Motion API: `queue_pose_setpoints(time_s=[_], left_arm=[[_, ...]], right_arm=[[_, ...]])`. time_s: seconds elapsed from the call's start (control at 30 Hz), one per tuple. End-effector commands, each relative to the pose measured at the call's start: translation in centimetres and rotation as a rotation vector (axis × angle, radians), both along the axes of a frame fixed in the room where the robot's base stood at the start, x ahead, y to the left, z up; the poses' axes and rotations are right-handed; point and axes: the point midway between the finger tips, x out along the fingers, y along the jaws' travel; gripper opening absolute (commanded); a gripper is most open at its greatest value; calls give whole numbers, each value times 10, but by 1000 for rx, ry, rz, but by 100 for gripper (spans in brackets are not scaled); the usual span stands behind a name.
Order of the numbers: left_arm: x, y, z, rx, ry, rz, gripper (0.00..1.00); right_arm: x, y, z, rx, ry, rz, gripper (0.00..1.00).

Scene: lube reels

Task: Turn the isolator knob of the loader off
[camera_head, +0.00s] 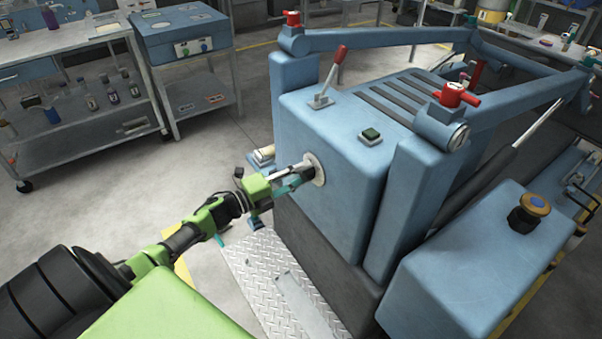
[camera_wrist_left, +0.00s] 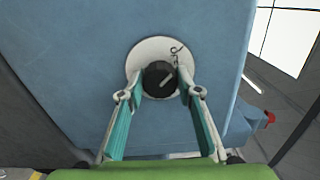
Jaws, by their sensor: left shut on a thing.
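The isolator knob (camera_wrist_left: 158,76) is dark and round, with a light line slanting up to the right. It sits on a round pale plate (camera_wrist_left: 146,50) on the blue side of the loader (camera_head: 335,125). In the head view the plate (camera_head: 319,172) shows at the end of my fingers, and the knob is mostly hidden by them. My left gripper (camera_head: 304,171) is shut on the knob, with one finger on each side in the wrist view (camera_wrist_left: 160,84). My right gripper is not in view.
A lever with a red grip (camera_head: 340,54) and a dark green button (camera_head: 371,134) are on the loader's top. A metal tread plate (camera_head: 270,285) lies below my left gripper. A blue cabinet (camera_head: 182,30) and shelves stand behind, with clear floor between.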

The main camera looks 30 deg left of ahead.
Motion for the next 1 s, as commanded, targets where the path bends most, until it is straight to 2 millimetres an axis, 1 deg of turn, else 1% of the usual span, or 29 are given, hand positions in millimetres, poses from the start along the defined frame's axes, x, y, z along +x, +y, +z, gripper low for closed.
queue_pose_setpoints(time_s=[0.27, 0.7, 0.73, 0.77, 0.8, 1.0], left_arm=[[0, 1, 0, -57, 24, 2, 11], [0, 1, 0, -67, 27, 2, 11], [0, 1, 0, -67, 27, 2, 40], [0, 1, 0, -67, 27, 2, 48], [0, 1, 0, -66, 27, 2, 49], [0, 0, 0, -65, 27, 1, 49]], right_arm=[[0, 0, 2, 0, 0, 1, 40], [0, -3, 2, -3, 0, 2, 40], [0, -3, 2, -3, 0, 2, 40], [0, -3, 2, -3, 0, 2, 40], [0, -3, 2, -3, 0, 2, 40], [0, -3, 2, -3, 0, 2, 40]])
